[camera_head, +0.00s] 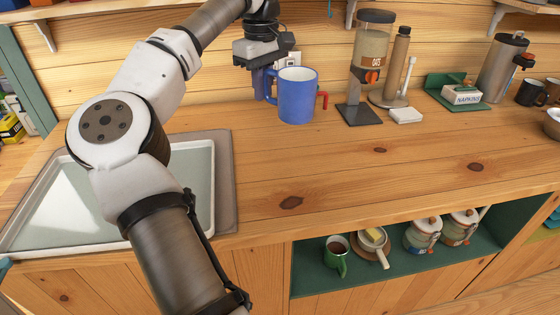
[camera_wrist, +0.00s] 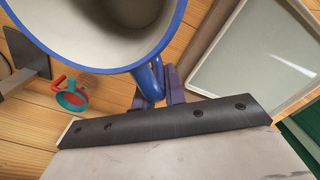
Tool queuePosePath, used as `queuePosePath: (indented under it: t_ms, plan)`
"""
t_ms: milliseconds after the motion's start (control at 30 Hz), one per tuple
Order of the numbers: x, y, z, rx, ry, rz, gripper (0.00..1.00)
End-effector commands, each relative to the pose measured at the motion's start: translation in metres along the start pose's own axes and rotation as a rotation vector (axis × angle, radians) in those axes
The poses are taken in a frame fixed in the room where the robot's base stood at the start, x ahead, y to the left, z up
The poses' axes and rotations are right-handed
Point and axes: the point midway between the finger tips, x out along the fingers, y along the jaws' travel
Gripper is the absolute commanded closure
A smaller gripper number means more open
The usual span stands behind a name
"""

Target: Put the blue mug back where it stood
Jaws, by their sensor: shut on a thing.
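The blue mug (camera_head: 297,98) is upright near the back of the wooden counter, left of the cereal dispenser. Its rim and pale inside fill the top left of the wrist view (camera_wrist: 100,45). My gripper (camera_head: 264,86) is at the mug's left side, shut on its handle (camera_wrist: 152,80). The purple-blue fingers (camera_wrist: 166,88) show beside the handle in the wrist view. Whether the mug's base touches the counter is hard to tell.
A thing with a red handle (camera_head: 322,99) is partly hidden behind the mug. The dispenser (camera_head: 371,60), a bottle (camera_head: 397,65) and a napkin box (camera_head: 462,95) stand to the right. A tray (camera_head: 205,185) lies at left. The counter's middle is clear.

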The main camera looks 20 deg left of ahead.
Motion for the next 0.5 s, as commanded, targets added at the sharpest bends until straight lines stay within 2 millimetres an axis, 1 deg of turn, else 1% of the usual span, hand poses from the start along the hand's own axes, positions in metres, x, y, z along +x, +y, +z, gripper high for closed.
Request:
queuePosePath:
  t_ms: [33,300,400,500]
  plan:
    - [0.014,-0.001,0.0,0.001,-0.004,-0.003,1.0]
    - [0.086,-0.001,0.0,0.002,-0.004,-0.003,1.0]
    - [0.108,-0.001,0.0,0.002,-0.004,-0.001,1.0]
    - [0.125,0.0,0.001,0.002,-0.004,0.0,1.0]
